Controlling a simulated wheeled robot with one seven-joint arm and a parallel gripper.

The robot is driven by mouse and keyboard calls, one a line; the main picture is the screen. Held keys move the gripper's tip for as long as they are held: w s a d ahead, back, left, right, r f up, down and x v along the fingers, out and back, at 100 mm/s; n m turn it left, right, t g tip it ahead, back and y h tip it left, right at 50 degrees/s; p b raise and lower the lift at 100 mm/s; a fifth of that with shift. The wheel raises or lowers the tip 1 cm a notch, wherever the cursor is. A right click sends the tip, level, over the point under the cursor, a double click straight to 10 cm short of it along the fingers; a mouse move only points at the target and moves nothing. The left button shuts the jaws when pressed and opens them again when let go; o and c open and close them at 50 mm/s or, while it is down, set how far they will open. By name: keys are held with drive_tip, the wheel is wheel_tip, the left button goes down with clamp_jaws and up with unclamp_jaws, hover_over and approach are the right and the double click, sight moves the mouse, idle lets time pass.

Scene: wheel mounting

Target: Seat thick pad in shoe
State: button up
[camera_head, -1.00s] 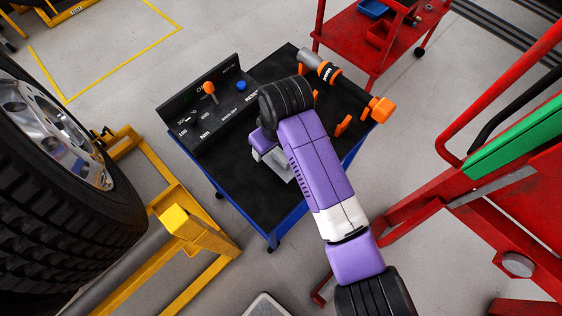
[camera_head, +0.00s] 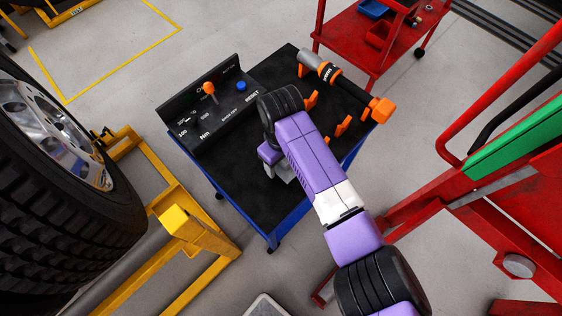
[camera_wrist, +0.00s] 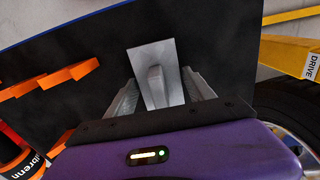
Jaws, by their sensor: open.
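My gripper (camera_wrist: 160,82) points down at the dark top of the blue cart, its two grey fingers open. Between and just beyond the fingers is a light grey piece (camera_wrist: 150,55) with a flat square face and a raised rounded bar. I cannot tell whether this is the thick pad, the shoe, or both together. In the head view my gripper (camera_head: 280,172) is a small grey patch beside the purple wrist, over the middle of the cart top. My arm hides what lies beneath it there.
The cart (camera_head: 262,212) carries a control panel (camera_head: 203,110) with an orange lever and blue button. A torque wrench (camera_head: 345,82) lies in orange holders (camera_head: 343,126) at the right. A large wheel (camera_head: 60,190) is at left, a yellow stand (camera_head: 185,225) beside it, red equipment (camera_head: 500,220) right.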

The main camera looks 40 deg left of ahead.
clamp_jaws()
idle(0.3)
wheel_tip(320, 180, up, 20)
drive_tip(key=p, duration=0.2)
idle(0.4)
drive_tip(key=shift+c, duration=1.5)
unclamp_jaws()
drive_tip(key=c, duration=0.9)
